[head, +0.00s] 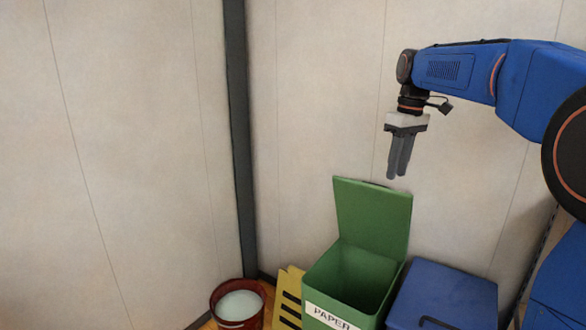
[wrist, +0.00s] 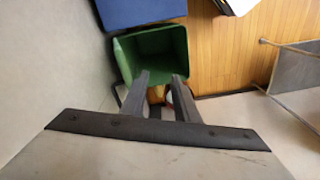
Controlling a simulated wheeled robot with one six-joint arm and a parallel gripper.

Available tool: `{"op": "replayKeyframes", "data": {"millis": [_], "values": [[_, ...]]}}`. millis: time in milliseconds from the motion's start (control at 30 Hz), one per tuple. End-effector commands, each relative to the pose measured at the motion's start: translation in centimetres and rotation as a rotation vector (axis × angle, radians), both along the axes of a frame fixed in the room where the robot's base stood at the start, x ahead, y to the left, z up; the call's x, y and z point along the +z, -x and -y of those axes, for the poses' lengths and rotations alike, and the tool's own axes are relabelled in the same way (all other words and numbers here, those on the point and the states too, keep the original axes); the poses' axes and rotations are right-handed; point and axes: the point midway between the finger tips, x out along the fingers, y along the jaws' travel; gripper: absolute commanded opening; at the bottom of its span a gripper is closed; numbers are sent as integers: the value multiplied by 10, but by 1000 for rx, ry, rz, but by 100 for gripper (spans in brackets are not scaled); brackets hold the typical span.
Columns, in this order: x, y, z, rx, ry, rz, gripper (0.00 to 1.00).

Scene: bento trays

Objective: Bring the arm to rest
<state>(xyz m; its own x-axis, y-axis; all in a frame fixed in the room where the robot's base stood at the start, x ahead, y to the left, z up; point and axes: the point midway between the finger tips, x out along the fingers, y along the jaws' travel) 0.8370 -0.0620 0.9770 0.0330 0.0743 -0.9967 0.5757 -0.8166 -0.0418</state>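My gripper (head: 396,174) hangs from my blue arm at the upper right of the head view, fingers pointing down. It is in the air above the raised lid of a green bin. In the wrist view my gripper (wrist: 160,75) shows its two grey fingers apart with a gap between them and nothing held. The fingers touch nothing that I can see.
The green bin (head: 316,274), labelled PAPER, stands open below; it also shows in the wrist view (wrist: 124,62). A blue bin (head: 452,288) is on its right. A yellow sign (head: 288,297) and a red bucket (head: 219,312) are on its left. Pale walls stand behind.

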Motion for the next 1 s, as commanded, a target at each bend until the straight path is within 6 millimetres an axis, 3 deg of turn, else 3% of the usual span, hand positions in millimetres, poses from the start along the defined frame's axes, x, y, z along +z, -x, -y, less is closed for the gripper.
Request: {"op": "replayKeyframes", "data": {"millis": [33,467,767,1000], "values": [[-1,16,0,-22,3,13,28],[-39,136,1,-230,6,125,28],[-87,218,3,-369,-5,204,28],[-138,279,5,-478,-27,266,28]]}}
